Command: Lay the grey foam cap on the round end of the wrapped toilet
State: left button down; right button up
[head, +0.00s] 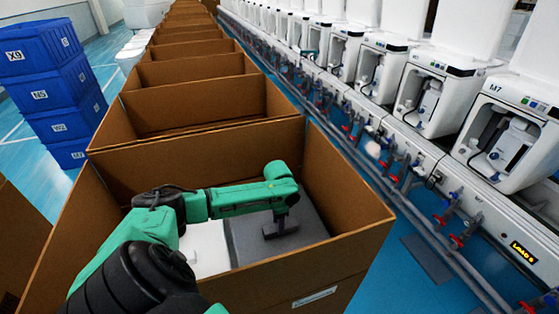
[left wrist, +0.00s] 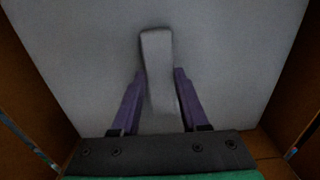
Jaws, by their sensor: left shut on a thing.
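The grey foam cap (head: 252,250) lies inside the open cardboard box in front of me, toward the right of its inside. A white surface (head: 207,248), probably the wrapped toilet, shows beside it on the left. My left gripper (head: 280,229) reaches down into the box onto the cap. In the left wrist view the purple fingers (left wrist: 158,100) stand on both sides of the cap's raised grey bar (left wrist: 157,62), and the flat grey face fills the view. The left gripper is shut on the cap. The cap's underside and its contact with the toilet are hidden. My right gripper is out of view.
The box's cardboard walls (head: 345,190) stand close around my left gripper. More open boxes (head: 195,95) line up behind it. Blue crates (head: 55,85) are stacked at the left. A test line with white toilets (head: 500,140) and pipework runs along the right.

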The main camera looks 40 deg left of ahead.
pick_arm(q)
jog(key=shift+f, duration=0.1)
jog(key=shift+c, duration=1.7)
grip_release()
